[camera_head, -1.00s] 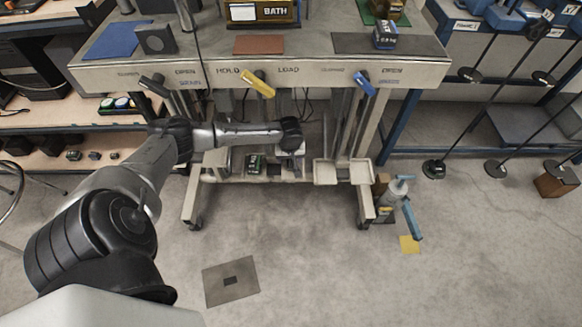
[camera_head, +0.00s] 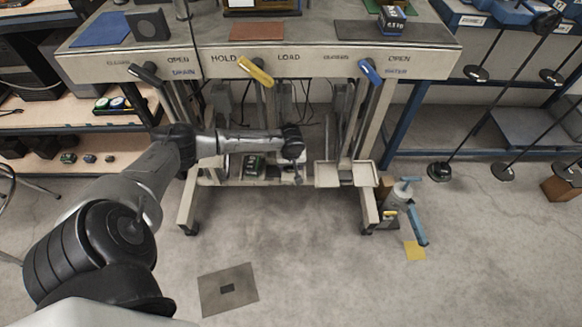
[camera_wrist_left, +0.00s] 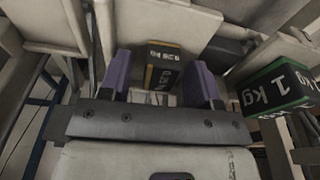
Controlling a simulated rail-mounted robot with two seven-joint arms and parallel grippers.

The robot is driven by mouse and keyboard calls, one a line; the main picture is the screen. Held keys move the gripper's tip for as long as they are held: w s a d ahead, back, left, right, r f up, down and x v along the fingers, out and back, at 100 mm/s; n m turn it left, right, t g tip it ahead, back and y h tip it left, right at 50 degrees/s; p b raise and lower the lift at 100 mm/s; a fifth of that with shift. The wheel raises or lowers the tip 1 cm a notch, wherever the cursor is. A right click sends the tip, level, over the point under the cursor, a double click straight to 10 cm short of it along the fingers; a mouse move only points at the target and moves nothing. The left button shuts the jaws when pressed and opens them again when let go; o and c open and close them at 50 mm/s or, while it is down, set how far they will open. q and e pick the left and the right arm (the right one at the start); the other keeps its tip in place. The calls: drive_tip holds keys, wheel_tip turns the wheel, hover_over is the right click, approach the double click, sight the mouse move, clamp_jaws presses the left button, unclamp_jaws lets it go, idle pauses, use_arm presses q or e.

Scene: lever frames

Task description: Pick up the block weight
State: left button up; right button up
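In the left wrist view, a small dark block weight with an orange-yellow band (camera_wrist_left: 162,66) sits between and beyond the purple fingertips of my left gripper (camera_wrist_left: 162,82). The fingers are apart, and I see no clear grip on the block. A larger black and green block marked 1 kg (camera_wrist_left: 275,88) stands to the right, outside the fingers. In the head view this dark green-marked block (camera_head: 254,166) is on the lower shelf of the lever frame. My left gripper (camera_head: 297,174) reaches in to its right. The orange-banded block is not clear there. My right gripper is not in view.
The lever frame's tabletop (camera_head: 320,62) and its yellow (camera_head: 256,71) and blue (camera_head: 370,72) levers stand above my left arm. The floor in front is mostly clear.

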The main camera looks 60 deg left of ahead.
use_arm(q)
clamp_jaws()
idle(0.3)
